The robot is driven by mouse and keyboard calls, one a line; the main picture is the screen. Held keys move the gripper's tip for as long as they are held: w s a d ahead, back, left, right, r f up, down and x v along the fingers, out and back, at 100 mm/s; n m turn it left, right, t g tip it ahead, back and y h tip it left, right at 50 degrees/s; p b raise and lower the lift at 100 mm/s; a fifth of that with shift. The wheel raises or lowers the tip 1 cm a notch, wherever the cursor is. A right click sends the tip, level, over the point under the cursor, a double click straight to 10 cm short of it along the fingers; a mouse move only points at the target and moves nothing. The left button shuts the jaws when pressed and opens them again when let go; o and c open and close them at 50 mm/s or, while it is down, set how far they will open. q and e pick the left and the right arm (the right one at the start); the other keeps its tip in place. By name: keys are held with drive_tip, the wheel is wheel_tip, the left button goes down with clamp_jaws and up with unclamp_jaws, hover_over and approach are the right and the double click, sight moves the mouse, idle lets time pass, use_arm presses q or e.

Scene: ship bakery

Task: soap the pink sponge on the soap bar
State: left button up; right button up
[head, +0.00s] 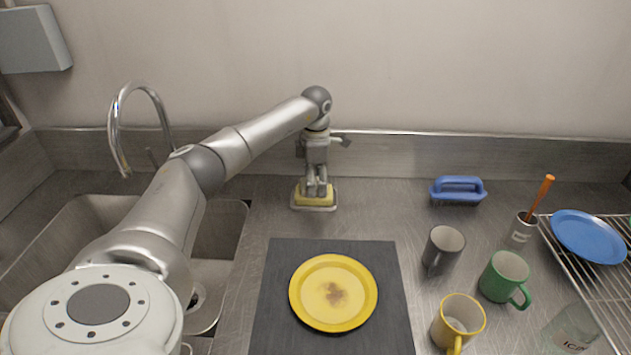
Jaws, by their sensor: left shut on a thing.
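My left gripper (317,190) points straight down near the back wall and is shut on a yellow sponge-like block (302,198). The block is yellow; I see no pink sponge in this view. The block is at a small pale dish (319,208) on the steel counter. The soap bar cannot be made out; the block and fingers hide most of the dish, and I cannot tell whether the block touches anything in it. My right gripper is not in view.
A yellow plate (311,310) with a brown stain lies on a dark mat (385,262). Grey (443,250), green (505,277) and yellow (458,321) mugs stand right of it. A blue-handled brush (458,190) lies behind. A sink (228,232) is left; a wire rack holds a blue plate (588,236).

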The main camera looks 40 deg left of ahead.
sight(316, 181)
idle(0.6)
use_arm(q)
drive_tip(key=shift+r+p, duration=0.75)
drive_tip(key=shift+p, duration=0.05)
drive_tip(key=shift+r+p, duration=2.15)
drive_tip(key=shift+r, duration=0.6)
drive_tip(key=shift+f, duration=0.1)
